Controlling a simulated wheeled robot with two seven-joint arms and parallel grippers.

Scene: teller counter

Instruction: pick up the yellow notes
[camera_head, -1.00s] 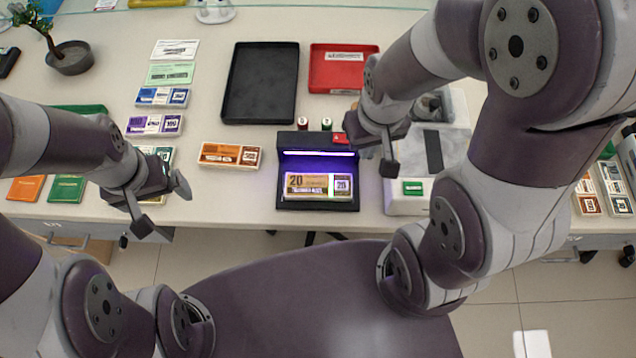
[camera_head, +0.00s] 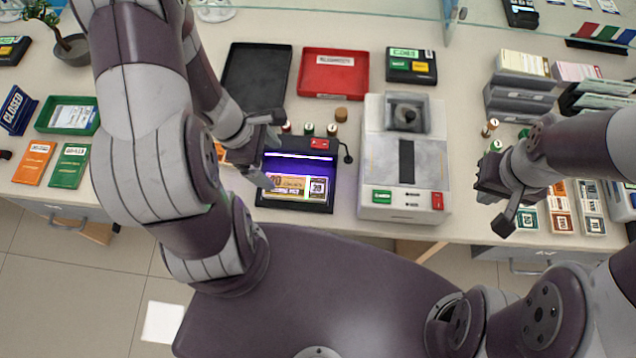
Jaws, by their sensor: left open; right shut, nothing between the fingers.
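A banded bundle of yellow-brown notes (camera_head: 285,183), with a white label at its right end, lies flat in the black lamp box (camera_head: 262,201) under its violet light. My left gripper (camera_head: 262,146) is open above the left side of the box. It overlaps the bundle's upper left corner in this view, and I cannot tell whether it touches the notes. My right gripper (camera_head: 497,208) is shut and empty, over the counter's front edge at the right, well away from the notes.
A grey counting machine (camera_head: 375,150) stands right of the lamp box. A black tray (camera_head: 240,50) and a red tray (camera_head: 333,94) lie behind it. Small rolls (camera_head: 332,130) stand at its back edge.

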